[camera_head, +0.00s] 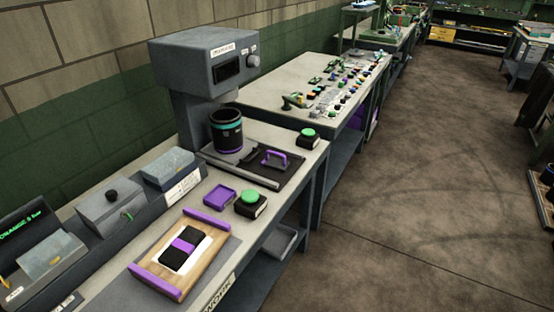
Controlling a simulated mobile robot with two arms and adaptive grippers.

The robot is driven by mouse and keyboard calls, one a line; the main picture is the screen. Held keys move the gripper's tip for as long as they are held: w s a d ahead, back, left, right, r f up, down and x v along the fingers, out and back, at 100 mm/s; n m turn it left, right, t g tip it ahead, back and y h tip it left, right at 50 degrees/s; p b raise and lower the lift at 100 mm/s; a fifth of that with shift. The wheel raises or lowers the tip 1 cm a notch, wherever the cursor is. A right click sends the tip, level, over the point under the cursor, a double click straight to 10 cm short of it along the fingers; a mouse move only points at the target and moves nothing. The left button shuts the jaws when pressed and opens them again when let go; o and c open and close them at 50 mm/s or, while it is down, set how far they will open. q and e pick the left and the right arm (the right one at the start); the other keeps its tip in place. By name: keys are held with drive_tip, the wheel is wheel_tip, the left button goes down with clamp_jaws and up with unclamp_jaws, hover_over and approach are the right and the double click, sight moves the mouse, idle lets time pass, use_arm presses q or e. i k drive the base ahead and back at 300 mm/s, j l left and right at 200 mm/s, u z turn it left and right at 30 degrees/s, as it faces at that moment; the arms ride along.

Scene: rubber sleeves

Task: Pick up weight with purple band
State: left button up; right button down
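A black block with a purple band (174,258) across its middle lies on a white sheet on a wooden board (152,267) with purple end strips, at the front of the near bench. A black cylinder (229,138) with a teal band near its top and a purple band near its bottom stands upright under the head of a grey machine (205,65). I cannot tell for sure which of the two is the weight.
On the near bench are a purple square tray (219,197), two black boxes with green buttons (250,204) (307,138), a black plate with a purple handle (275,158), and grey boxes (110,208) along the wall. A second bench (275,94) holds many small parts. The floor (430,180) at right is clear.

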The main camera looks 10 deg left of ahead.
sight(282, 165)
drive_tip(key=i+l, duration=0.15)
drive_tip(key=i, duration=0.15)
drive_tip(key=i+l+u, duration=0.35)
drive_tip(key=i, duration=0.2)
drive_tip(key=i+l+u, duration=0.35)
drive_tip(key=i+l, duration=0.15)
